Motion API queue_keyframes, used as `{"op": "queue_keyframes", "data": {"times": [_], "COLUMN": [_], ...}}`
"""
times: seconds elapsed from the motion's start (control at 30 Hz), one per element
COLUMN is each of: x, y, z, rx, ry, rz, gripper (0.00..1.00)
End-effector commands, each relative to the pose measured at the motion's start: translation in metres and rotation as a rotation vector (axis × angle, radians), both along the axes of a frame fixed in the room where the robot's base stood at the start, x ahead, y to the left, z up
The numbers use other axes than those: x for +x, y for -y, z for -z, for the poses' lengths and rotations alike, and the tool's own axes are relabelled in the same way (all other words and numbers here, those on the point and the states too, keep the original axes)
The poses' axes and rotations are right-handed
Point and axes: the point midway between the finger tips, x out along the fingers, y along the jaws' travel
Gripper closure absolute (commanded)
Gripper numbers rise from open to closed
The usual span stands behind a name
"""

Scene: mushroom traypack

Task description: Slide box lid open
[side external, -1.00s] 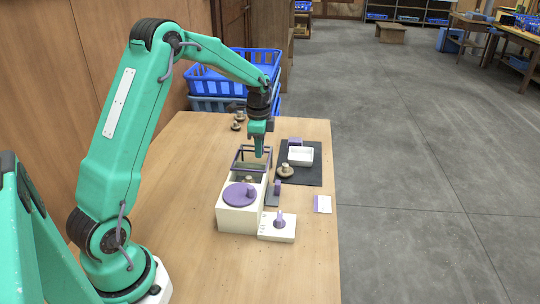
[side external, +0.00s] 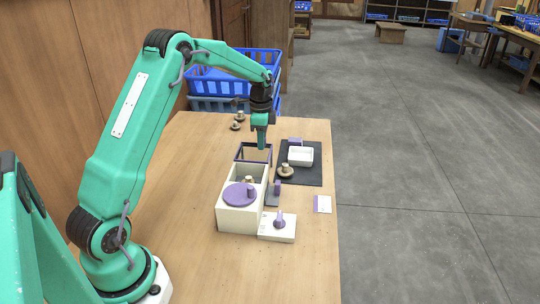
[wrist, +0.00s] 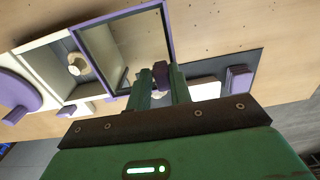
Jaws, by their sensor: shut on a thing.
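The white box (side external: 233,218) stands on the wooden table, with a purple round disc (side external: 239,194) on its near end. Its lid, a clear pane in a purple frame (side external: 253,145), extends past the box's far end, leaving the compartment in front of it uncovered. A mushroom (side external: 249,180) sits inside the box; it also shows in the wrist view (wrist: 78,64). My gripper (side external: 262,147) is at the lid's right side.
A dark mat (side external: 314,176) to the right holds a white tray (side external: 300,156) and a mushroom (side external: 286,171). Mushrooms (side external: 237,122) lie at the back; blue crates (side external: 230,85) stand beyond.

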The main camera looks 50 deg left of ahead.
Motion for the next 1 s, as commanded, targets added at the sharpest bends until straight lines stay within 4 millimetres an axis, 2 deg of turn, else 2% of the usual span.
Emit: {"op": "queue_keyframes", "data": {"times": [0.03,0.2,0.23,0.33,0.67,1.0], "x": [-0.002,-0.002,-0.002,-0.002,-0.002,-0.001], "y": [0.003,0.003,0.003,0.003,0.003,0.002], "z": [0.009,0.009,0.009,0.009,0.007,-0.012], "rx": [-0.006,-0.006,-0.006,-0.006,-0.006,-0.004], "ry": [-0.014,-0.014,-0.014,-0.014,-0.015,-0.01], "rz": [0.004,0.004,0.004,0.004,0.003,0.001], "gripper": [0.92,0.92,0.76,0.58,0.58,0.58]}}
